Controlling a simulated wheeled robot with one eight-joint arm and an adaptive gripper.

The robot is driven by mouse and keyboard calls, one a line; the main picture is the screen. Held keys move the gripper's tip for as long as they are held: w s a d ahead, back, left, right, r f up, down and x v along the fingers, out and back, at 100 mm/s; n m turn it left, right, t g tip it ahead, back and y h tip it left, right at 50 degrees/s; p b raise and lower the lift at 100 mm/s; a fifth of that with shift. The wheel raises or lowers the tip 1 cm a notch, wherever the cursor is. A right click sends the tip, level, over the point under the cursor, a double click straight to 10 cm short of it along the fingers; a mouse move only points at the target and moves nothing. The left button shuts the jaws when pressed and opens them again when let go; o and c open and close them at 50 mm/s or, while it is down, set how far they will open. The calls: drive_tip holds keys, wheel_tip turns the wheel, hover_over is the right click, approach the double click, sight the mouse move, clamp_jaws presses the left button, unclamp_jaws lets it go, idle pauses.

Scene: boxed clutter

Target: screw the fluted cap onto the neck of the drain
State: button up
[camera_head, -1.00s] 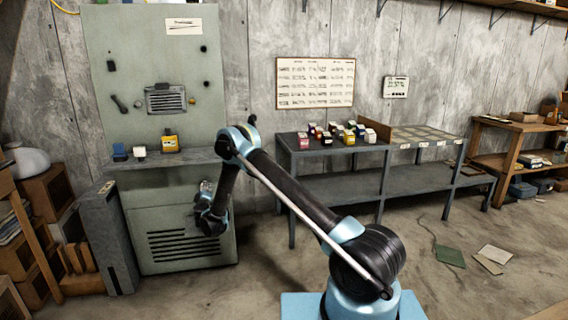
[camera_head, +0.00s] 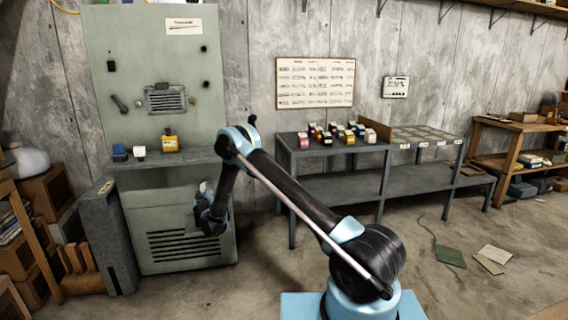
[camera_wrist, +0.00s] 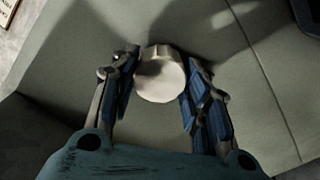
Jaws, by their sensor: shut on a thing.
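The fluted cap (camera_wrist: 160,76) is a pale, round knob with a scalloped edge, seen from its outer face in the wrist view. My gripper (camera_wrist: 163,60) is shut on it, with one blue-padded finger on each side. Behind it is the plain grey-green panel of the cabinet. The neck of the drain does not show; the cap and fingers cover whatever lies behind them. In the head view my gripper (camera_head: 203,197) is low at the cabinet's lower front, right of centre, and the cap cannot be made out there.
The grey-green cabinet (camera_head: 142,215) has a louvred vent below my gripper. Its ledge (camera_head: 190,157) above carries small blue, white and yellow items. A narrow grey unit (camera_head: 106,235) stands at its left. A grey workbench (camera_head: 330,182) is to the right. Floor between them is open.

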drive_tip(key=shift+d, duration=0.1)
drive_tip(key=m, duration=0.5)
idle(0.3)
drive_tip(key=o, duration=0.7)
drive_tip(key=shift+c, duration=0.2)
drive_tip(key=v, duration=0.3)
